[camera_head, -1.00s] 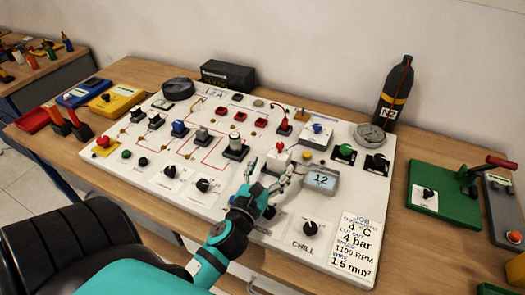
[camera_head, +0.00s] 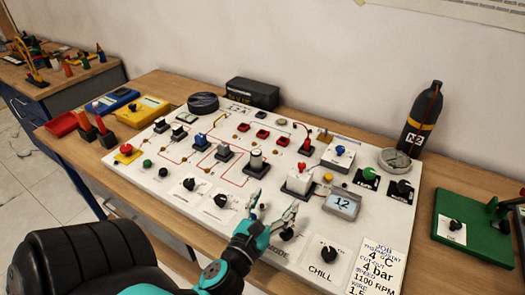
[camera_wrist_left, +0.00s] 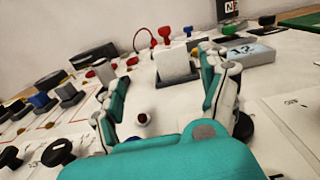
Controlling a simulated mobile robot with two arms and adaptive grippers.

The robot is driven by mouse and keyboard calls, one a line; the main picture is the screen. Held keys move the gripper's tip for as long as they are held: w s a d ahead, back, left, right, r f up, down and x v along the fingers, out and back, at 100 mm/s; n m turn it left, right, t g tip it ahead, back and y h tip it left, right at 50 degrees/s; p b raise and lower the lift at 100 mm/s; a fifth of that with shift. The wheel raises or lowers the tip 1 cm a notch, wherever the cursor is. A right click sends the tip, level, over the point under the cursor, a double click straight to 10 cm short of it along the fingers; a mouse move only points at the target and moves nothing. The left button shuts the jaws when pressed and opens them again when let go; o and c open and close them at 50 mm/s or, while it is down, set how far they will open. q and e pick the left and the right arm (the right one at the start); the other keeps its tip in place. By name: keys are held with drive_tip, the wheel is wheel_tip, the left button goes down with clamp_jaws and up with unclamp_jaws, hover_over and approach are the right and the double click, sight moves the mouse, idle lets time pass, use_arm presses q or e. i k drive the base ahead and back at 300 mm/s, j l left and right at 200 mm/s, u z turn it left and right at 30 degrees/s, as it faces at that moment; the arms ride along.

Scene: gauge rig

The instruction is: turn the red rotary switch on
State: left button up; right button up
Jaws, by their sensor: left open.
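Another red knob (camera_head: 126,149) sits on a yellow base at the panel's left end. The frames do not make clear which one is the red rotary switch. My left gripper (camera_head: 274,204) is open and empty, low over the panel's front part, in front of the white box and apart from it. In the left wrist view the white box (camera_wrist_left: 178,68) stands beyond and between the spread fingers. My right gripper is not in view.
The white panel (camera_head: 165,205) carries many knobs and switches. A small display (camera_head: 342,204) reading 12 stands right of the gripper, and a black CHILL knob (camera_head: 328,254) is in front. A black bottle (camera_head: 420,120) and a green board (camera_head: 475,225) are at the right.

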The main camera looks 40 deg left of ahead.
sight(126, 149)
drive_tip(key=u, duration=1.35)
